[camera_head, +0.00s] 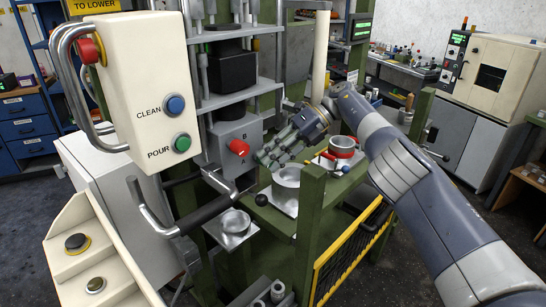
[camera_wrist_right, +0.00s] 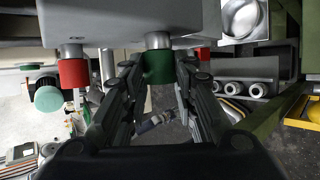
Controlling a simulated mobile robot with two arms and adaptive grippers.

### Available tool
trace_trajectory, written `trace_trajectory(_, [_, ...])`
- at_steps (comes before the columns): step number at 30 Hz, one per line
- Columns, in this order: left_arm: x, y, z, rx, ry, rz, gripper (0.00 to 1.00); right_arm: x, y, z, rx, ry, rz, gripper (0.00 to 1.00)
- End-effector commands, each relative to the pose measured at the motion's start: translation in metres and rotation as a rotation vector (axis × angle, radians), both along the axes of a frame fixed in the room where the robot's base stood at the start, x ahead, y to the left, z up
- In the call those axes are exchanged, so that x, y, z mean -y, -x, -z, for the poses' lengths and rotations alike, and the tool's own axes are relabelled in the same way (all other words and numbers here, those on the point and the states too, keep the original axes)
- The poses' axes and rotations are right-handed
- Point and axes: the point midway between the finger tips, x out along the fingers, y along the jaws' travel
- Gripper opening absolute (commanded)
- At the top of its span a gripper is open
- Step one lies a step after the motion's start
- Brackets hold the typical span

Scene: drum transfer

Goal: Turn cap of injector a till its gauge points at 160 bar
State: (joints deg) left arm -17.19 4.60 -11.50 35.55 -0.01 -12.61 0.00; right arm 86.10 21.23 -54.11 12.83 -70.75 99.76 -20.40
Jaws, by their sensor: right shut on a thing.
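My right gripper (camera_head: 268,157) reaches in from the right, beside the grey injector box (camera_head: 233,133) on the green frame. In the right wrist view its fingers (camera_wrist_right: 158,90) are closed around a green cap (camera_wrist_right: 157,66), one finger on each side. In the head view the gripper hides this cap. A red cap (camera_head: 238,147) sticks out of the box front, apart from the fingers; a red cap (camera_wrist_right: 73,70) also shows left of the green one in the wrist view. I cannot read a gauge or its needle. My left gripper is not in view.
A control box (camera_head: 140,90) with blue and green buttons stands at the left front. Below the gripper are a metal pot (camera_head: 286,177) on a plate and a red-rimmed pot (camera_head: 342,147). A green post (camera_head: 309,230) stands in front.

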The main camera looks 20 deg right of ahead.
Motion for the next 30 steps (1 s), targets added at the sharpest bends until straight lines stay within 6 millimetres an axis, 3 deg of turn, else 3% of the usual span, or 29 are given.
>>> trace_trajectory(3, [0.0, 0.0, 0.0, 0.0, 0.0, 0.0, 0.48, 0.0, -0.001, -0.002, 0.004, -0.001, 0.002, 0.02])
trace_trajectory(4, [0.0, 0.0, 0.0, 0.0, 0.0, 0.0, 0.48, 0.0, -0.001, -0.002, 0.004, -0.001, 0.002, 0.33])
trace_trajectory(5, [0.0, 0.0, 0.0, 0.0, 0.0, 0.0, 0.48, 0.0, -0.001, -0.002, 0.004, -0.001, 0.002, 0.35])
trace_trajectory(20, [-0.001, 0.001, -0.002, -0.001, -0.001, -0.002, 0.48, 0.0, 0.0, -0.001, 0.006, 0.011, 0.0, 0.35])
trace_trajectory(30, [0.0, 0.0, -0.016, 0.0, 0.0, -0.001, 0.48, -0.001, 0.001, -0.004, 0.049, 0.093, -0.002, 0.35])
